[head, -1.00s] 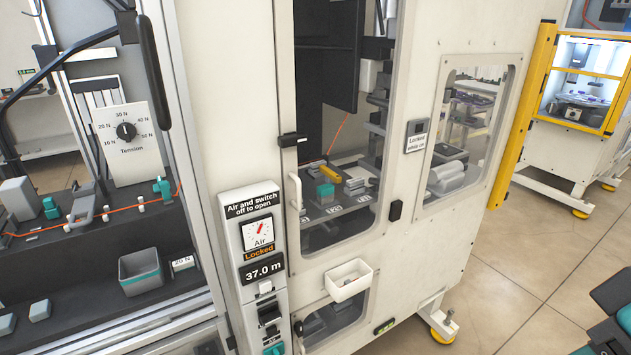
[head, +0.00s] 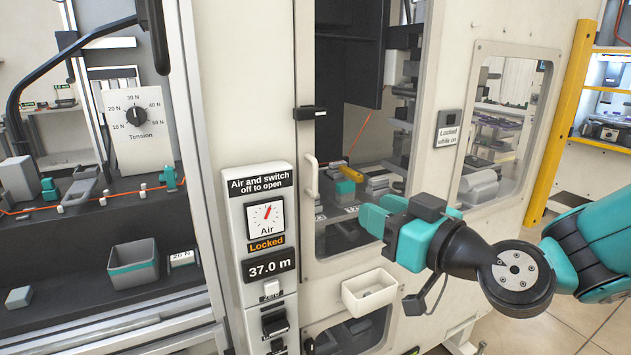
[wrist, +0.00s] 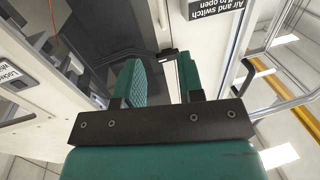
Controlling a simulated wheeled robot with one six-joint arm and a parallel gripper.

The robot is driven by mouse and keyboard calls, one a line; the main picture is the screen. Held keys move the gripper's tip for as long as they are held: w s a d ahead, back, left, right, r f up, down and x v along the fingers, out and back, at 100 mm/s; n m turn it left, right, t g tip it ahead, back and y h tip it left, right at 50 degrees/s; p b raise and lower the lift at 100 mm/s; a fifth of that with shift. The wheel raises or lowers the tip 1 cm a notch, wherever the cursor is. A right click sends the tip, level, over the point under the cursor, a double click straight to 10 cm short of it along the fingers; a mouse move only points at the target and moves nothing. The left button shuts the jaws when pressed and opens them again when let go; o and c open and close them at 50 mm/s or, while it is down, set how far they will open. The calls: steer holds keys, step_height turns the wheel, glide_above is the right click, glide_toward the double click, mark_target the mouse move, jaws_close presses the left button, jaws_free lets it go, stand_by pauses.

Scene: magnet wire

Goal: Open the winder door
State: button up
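The winder door (head: 333,238) is a tall framed window in the cream cabinet and looks shut. Its pale upright handle (head: 311,178) is on the left edge, below a black latch (head: 310,113). Left of it, the control panel (head: 262,182) reads "Air and switch off to open", with an air gauge (head: 266,215), an orange "Locked" sign (head: 266,245), a 37.0 m display and a black switch (head: 275,321). My gripper (head: 372,216) is in front of the door's lower right, apart from the handle. In the wrist view its green fingers (wrist: 160,80) are apart with nothing between them.
A white bin (head: 369,292) sticks out below the door, under my gripper. A tension bench with a dial (head: 136,116) and grey bin (head: 133,268) stands at left. A yellow post (head: 562,120) stands at right. Space before the panel is clear.

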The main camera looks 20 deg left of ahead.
mark_target(317, 181)
steer(key=p+x, duration=0.7)
steer(key=x, duration=0.8)
steer(key=shift+a, duration=0.25)
steer(key=shift+c, duration=0.4)
jaws_close()
